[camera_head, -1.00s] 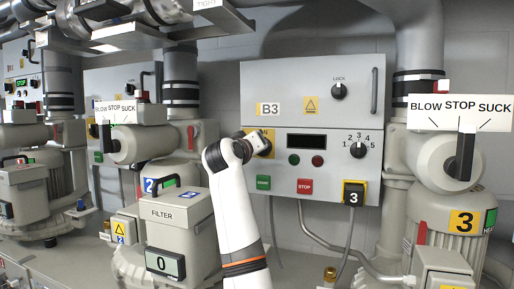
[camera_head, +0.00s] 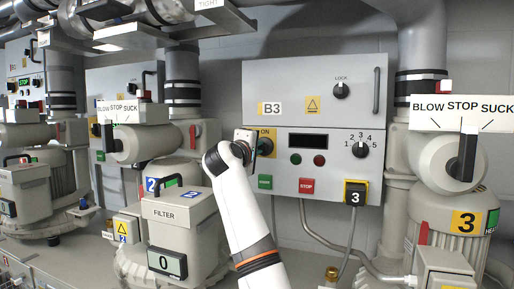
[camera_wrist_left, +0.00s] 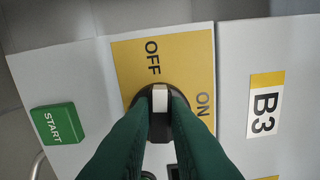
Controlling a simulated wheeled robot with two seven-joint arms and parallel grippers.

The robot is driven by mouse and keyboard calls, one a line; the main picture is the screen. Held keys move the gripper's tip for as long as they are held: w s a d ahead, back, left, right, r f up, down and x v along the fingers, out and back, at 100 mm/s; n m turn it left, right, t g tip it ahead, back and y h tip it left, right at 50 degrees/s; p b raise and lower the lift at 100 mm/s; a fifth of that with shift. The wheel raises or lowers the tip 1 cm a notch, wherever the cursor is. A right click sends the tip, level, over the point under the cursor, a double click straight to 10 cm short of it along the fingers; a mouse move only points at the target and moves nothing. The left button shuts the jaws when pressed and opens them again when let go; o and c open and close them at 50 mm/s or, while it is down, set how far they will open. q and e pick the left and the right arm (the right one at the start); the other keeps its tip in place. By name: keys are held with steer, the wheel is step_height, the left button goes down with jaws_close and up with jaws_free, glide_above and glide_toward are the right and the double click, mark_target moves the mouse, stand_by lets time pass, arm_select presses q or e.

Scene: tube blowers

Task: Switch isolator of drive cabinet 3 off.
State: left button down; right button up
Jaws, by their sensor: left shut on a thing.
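Drive cabinet 3 (camera_head: 232,96) is the grey wall cabinet marked B3. Its isolator plate (camera_head: 268,136) is yellow, with ON at the top; OFF is at the side in the left wrist view (camera_wrist_left: 135,72). The isolator handle (camera_wrist_left: 160,98) is a dark knob with a white bar, which points towards OFF. My left gripper (camera_wrist_left: 160,108) is shut on the handle, with a green finger on each side. In the head view my left gripper (camera_head: 244,146) and wrist hide the handle and part of the plate. My right gripper is out of view.
A green START button (camera_head: 265,182), a red STOP button (camera_head: 306,186) and a rotary selector (camera_head: 360,149) are on the cabinet's lower front. A grey filter unit (camera_head: 178,222) stands left of my arm. Blower 3 (camera_head: 440,215) stands at the right.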

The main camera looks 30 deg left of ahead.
arm_select(q)
steer(key=shift+f+n, duration=0.1)
steer(key=shift+n, duration=0.5)
steer(key=shift+f+n, duration=0.1)
steer(key=shift+n, duration=0.2)
steer(key=c, duration=1.4)
jaws_free()
steer(key=shift+a, duration=0.1)
steer(key=shift+s, duration=0.1)
steer(key=b+v, duration=0.7)
steer(key=v, duration=0.5)
